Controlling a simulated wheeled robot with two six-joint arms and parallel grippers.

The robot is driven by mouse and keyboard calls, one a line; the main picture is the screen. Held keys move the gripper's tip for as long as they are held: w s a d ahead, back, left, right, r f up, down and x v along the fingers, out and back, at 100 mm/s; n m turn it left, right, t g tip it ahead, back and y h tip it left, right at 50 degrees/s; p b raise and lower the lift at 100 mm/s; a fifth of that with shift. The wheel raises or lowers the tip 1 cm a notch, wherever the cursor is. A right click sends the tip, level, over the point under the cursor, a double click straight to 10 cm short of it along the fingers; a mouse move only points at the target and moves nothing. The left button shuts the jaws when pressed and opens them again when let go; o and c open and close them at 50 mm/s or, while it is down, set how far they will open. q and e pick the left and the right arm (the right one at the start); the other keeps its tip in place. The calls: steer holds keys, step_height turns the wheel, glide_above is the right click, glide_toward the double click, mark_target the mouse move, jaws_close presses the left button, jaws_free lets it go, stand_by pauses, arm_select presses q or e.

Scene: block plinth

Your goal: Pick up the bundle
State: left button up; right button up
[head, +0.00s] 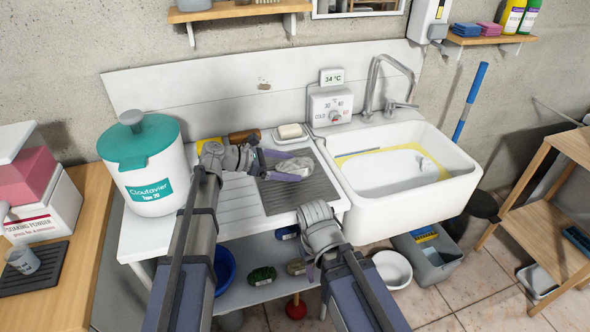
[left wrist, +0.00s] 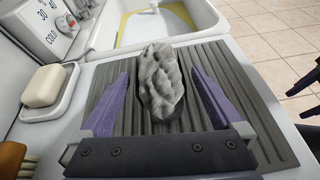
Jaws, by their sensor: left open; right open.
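The bundle (left wrist: 160,85) is a grey, twisted, lumpy wad lying on a dark ribbed mat (left wrist: 98,110). In the head view the bundle (head: 301,164) shows at the fingertips of my left gripper (head: 293,166). My left gripper (left wrist: 160,80) is open, with one purple finger on each side of the bundle. Gaps show between the fingers and the bundle in the left wrist view. My right gripper (head: 311,270) is open and empty, low in front of the counter edge; its fingers are partly hidden by its wrist.
A white sink (head: 440,190) lies right of the mat. A soap bar (head: 290,130) in a dish and a wooden-handled brush (head: 243,136) stand behind it. A large teal-lidded tub (head: 150,180) stands at left. A lower shelf, bucket and bowl (head: 392,268) lie below.

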mark_target(300, 167)
arm_select(q)
steer(key=b+x, duration=0.1)
steer(key=x, duration=0.3)
steer(key=shift+c, duration=0.2)
steer(key=c, duration=1.5)
